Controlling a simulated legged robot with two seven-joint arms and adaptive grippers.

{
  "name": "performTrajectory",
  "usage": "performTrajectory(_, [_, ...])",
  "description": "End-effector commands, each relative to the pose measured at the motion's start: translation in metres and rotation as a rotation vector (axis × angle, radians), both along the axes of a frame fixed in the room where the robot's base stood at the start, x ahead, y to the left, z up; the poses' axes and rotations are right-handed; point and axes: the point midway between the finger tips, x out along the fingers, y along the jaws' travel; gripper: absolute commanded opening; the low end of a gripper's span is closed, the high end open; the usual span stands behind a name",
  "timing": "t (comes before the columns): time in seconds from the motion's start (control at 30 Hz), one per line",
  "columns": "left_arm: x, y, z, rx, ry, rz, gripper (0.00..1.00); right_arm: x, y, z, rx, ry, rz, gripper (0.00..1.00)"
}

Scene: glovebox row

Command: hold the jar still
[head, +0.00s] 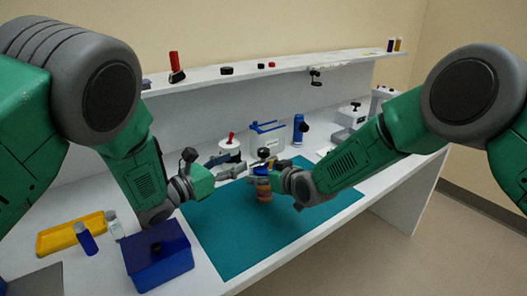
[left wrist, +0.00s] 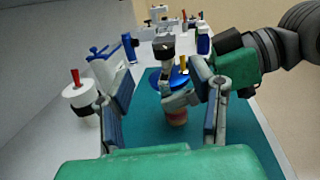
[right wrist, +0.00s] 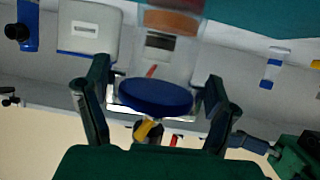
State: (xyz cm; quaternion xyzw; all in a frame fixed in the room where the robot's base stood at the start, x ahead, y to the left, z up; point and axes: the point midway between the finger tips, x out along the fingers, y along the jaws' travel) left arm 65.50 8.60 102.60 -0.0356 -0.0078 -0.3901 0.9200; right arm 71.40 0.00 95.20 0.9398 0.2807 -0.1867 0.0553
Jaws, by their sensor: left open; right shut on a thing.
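The jar (head: 264,194) has a blue lid (right wrist: 155,95), a clear body with a label, and an orange band near its base. It stands over the teal mat (head: 225,230). My right gripper (head: 265,170) is shut on the jar, with a finger on either side of it in the right wrist view (right wrist: 158,75). It hides part of the jar in the head view. My left gripper (head: 236,168) is open and empty, left of the jar. In the left wrist view (left wrist: 165,90) the jar (left wrist: 177,117) shows beyond its spread fingers.
A white tub (head: 229,150) with a red stick, a blue-framed rack (head: 267,139) and a blue cylinder (head: 299,130) stand behind. A dark blue box (head: 158,256), yellow tray (head: 70,233) and small bottles sit at front left. The mat's front is clear.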

Motion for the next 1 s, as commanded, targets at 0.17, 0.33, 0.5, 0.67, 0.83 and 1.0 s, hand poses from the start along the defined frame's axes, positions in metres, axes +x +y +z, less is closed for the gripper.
performTrajectory(0.17, [-0.014, -0.001, -0.006, 0.034, 0.022, 0.057, 0.49, -0.002, 0.000, -0.004, -0.004, 0.008, 0.001, 0.35])
performTrajectory(0.33, [-0.004, -0.011, -0.006, 0.036, 0.023, 0.064, 0.49, -0.001, -0.001, -0.004, -0.004, 0.008, 0.001, 0.35])
performTrajectory(0.5, [0.021, -0.033, -0.006, 0.034, 0.022, 0.063, 0.49, -0.001, -0.001, -0.004, -0.004, 0.008, 0.001, 0.35])
performTrajectory(0.67, [0.045, -0.055, -0.006, 0.033, 0.023, 0.062, 0.49, -0.001, -0.001, -0.004, -0.003, 0.007, 0.001, 0.35])
performTrajectory(0.83, [0.063, -0.072, -0.007, 0.035, 0.024, 0.063, 0.49, -0.001, -0.001, -0.004, -0.003, 0.007, 0.001, 0.35])
performTrajectory(1.0, [0.072, -0.079, -0.006, 0.037, 0.024, 0.063, 0.49, -0.001, -0.001, -0.003, -0.004, 0.007, 0.000, 0.35])
